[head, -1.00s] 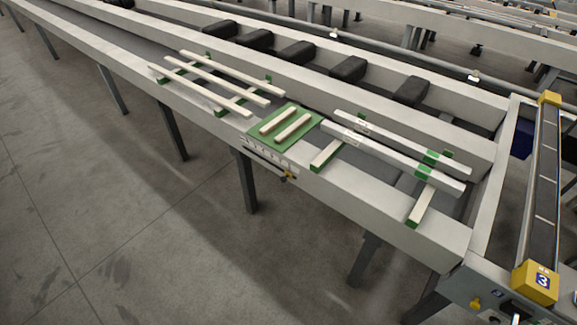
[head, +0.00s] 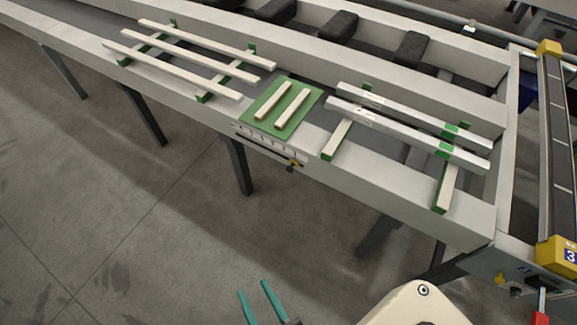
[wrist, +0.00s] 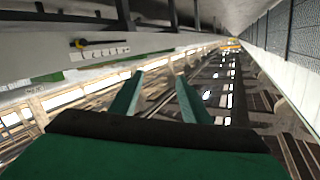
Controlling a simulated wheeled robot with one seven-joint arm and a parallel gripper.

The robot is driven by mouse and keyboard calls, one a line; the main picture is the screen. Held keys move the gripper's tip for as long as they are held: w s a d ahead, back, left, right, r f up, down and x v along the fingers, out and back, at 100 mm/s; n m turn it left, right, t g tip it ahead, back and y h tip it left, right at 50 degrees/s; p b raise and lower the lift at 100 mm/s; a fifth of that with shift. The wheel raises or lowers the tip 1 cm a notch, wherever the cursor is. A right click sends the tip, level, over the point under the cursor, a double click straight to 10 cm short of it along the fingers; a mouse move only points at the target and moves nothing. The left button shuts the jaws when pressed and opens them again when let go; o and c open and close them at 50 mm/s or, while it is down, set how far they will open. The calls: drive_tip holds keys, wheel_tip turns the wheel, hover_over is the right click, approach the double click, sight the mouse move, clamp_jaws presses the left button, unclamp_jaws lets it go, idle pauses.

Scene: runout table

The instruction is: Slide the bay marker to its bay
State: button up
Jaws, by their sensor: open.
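The bay marker appears to be the small yellow and dark slider (head: 293,163) at the right end of a white numbered scale strip (head: 262,143) on the table's front side. In the wrist view the yellow marker (wrist: 79,43) and the strip (wrist: 102,52) show at the upper left. The strip's figures are too small to read. My gripper (head: 253,287), with two teal fingers, is open and empty at the bottom of the head view, well apart from the marker. The fingers also show in the wrist view (wrist: 160,76).
A green mat (head: 262,122) with two short pale bars lies above the strip. Long pale bars (head: 180,65) rest on green-ended supports to the left, metal bars (head: 410,130) to the right. Table legs (head: 240,168) stand below. The floor in front is clear.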

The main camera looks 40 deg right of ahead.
drive_tip(key=w+d+f+m+h, duration=0.3)
drive_tip(key=w+d+f+m, duration=0.3)
drive_tip(key=w, duration=0.1)
drive_tip(key=m+g+h, duration=0.3)
drive_tip(key=m+h, duration=0.5)
drive_tip(key=m, duration=0.8)
approach(289, 171)
drive_tip(key=x, duration=1)
drive_tip(key=shift+w+d+r, duration=0.15)
drive_tip(key=shift+w+d, duration=0.1)
clamp_jaws()
